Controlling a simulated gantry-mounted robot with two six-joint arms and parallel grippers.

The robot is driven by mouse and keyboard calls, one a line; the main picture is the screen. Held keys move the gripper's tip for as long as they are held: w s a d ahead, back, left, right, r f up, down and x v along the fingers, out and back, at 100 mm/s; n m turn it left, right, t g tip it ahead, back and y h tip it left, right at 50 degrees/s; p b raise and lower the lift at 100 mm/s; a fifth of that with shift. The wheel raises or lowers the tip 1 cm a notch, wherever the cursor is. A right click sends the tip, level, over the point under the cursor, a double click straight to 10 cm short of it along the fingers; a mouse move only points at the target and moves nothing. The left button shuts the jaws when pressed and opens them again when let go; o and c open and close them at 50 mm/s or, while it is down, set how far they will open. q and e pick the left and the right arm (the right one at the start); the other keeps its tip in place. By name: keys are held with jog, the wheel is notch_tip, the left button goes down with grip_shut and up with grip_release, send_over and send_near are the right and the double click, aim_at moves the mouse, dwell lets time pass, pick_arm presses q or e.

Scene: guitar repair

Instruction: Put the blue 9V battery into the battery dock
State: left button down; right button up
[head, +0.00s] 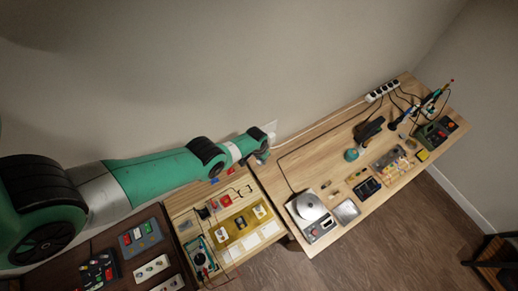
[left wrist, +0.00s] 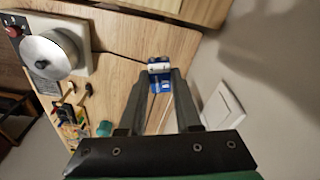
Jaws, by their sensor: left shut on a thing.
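My left gripper (head: 264,154) reaches over the back of the wooden table, near the gap between two tables. In the left wrist view, my left gripper (left wrist: 159,82) is shut on the blue 9V battery (left wrist: 160,85). The battery is blue with a pale, metallic end and sits between the fingertips. In the head view I cannot make out the battery at the gripper. I cannot tell for sure which item is the battery dock. My right gripper is not in view.
The left table holds a gold tray (head: 229,235) and small red and blue parts. The right table holds a scale with a round pan (head: 309,206), a silver tray (head: 346,212) and tools. A wall plate (left wrist: 223,106) is close to the gripper's right.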

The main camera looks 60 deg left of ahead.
pick_arm(q)
jog(key=shift+s+d+f+m, duration=0.15)
jog(key=shift+s+f+m, duration=0.05)
jog(key=shift+m, duration=0.4)
jog(key=s+d+f, duration=0.2)
jog(key=s, duration=0.1)
jog(key=s+d+f+m, duration=0.1)
jog(key=s, duration=0.3)
jog(key=s+d+f+m, duration=0.1)
jog(key=s+d+f, duration=0.1)
jog(key=s, duration=0.2)
jog(key=shift+d+f, duration=0.3)
jog(key=shift+f, duration=0.05)
jog(key=b, duration=0.4)
send_over(245, 192)
jog(key=shift+s+f, duration=0.1)
jog(key=shift+f, duration=2)
jog(key=shift+f, duration=0.2)
jog(key=shift+f+b, duration=0.3)
jog(key=shift+b, duration=0.05)
jog(key=shift+f+b, duration=0.55)
jog(key=c, duration=0.5)
grip_release()
